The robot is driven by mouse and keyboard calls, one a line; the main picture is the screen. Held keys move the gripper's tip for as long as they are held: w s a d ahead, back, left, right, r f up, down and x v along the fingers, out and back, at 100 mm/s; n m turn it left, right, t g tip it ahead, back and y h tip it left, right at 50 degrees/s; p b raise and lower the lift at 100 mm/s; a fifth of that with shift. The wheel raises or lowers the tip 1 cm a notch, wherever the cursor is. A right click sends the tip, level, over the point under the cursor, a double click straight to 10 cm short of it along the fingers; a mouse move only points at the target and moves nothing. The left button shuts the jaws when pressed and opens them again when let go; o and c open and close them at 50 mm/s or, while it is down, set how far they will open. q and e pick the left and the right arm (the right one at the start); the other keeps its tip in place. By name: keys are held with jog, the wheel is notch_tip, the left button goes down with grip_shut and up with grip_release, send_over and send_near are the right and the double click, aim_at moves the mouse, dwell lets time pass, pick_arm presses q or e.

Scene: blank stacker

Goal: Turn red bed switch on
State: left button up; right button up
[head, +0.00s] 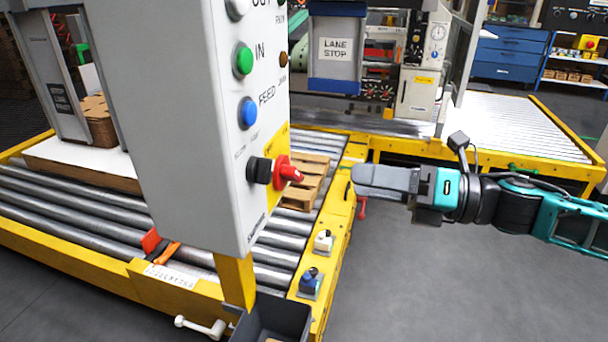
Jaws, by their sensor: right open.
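The red switch (287,171) is a rotary handle low on the grey control box (175,100), by its right edge, with its lever pointing right. A black knob (259,170) sits just left of it, close beside it. My right gripper (358,180) comes in from the right at about the switch's height in the picture. Its fingers point left at the switch, with a visible gap between them. It is open and holds nothing; the fingers are seen nearly edge-on. My left gripper is not in view.
A green button (243,61) and a blue button (248,112) sit above the switch. The box stands on a yellow post (236,281) over a roller conveyor with a wooden pallet (306,180). A dark bin (272,322) is below. Grey floor (440,280) is clear at the right.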

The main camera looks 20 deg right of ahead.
aim_at(300, 171)
jog(key=shift+p+x, duration=1.25)
jog(key=shift+x, duration=3.85)
jog(key=c, duration=1.1)
jog(key=shift+o, duration=0.2)
